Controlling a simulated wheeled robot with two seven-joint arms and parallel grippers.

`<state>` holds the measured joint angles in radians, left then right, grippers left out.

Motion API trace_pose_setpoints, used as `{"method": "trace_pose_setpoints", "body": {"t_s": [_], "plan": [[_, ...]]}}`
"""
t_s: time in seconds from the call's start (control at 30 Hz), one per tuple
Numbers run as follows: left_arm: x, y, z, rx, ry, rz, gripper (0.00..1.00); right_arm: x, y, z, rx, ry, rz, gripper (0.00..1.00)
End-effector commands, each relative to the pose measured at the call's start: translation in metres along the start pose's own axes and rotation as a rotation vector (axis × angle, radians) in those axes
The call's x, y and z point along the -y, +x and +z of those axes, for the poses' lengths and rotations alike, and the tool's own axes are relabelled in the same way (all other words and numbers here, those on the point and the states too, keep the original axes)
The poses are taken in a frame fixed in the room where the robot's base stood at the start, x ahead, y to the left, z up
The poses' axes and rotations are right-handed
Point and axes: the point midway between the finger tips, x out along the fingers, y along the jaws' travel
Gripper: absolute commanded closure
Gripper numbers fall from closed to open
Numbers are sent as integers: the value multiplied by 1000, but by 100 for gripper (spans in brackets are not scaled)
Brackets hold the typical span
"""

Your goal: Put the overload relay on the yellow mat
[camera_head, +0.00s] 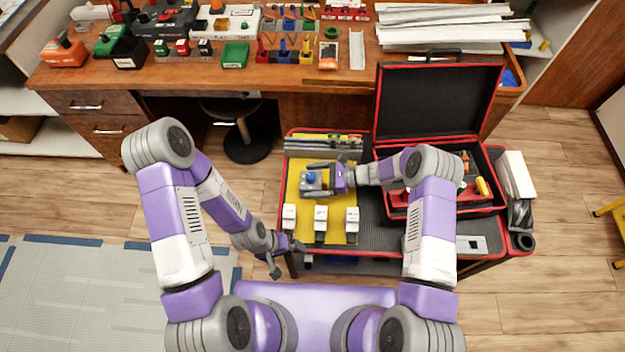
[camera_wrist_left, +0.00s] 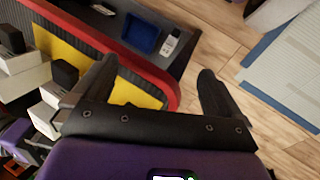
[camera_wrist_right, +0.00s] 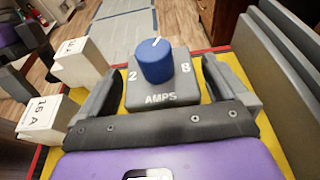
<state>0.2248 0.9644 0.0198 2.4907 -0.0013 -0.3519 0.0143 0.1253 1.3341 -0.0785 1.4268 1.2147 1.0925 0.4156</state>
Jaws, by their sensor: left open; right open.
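The overload relay (camera_wrist_right: 155,75) is a grey block with a blue dial, marked "2", "8" and "AMPS". It is on the yellow mat (camera_head: 295,190) on the cart and also shows in the head view (camera_head: 311,178). My right gripper (camera_wrist_right: 172,92) is open, with its two fingers on either side of the relay; whether they touch it I cannot tell. My left gripper (camera_head: 285,262) is open and empty, low beside the cart's left front corner. In the left wrist view its fingers (camera_wrist_left: 155,85) are spread near the cart's red edge.
Three white breakers (camera_head: 320,222) stand in a row along the mat's front. Grey rails (camera_head: 325,143) lie behind the mat. An open black case with a red rim (camera_head: 440,105) is at the right. The wooden workbench (camera_head: 285,72) behind holds many parts.

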Motion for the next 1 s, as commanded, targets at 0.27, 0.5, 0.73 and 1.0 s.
{"method": "trace_pose_setpoints", "body": {"t_s": [0.27,0.5,0.73,1.0], "plan": [[-5,-13,0,0,0,0,0,1,-63,1,-2,2,-8,0],[-7,-18,1,0,0,0,0,0,-103,0,0,1,-4,0],[-7,-19,1,0,0,0,0,0,-114,-1,-1,2,-3,0],[-7,-19,1,0,0,0,0,0,-114,-1,-1,1,-2,0]]}}
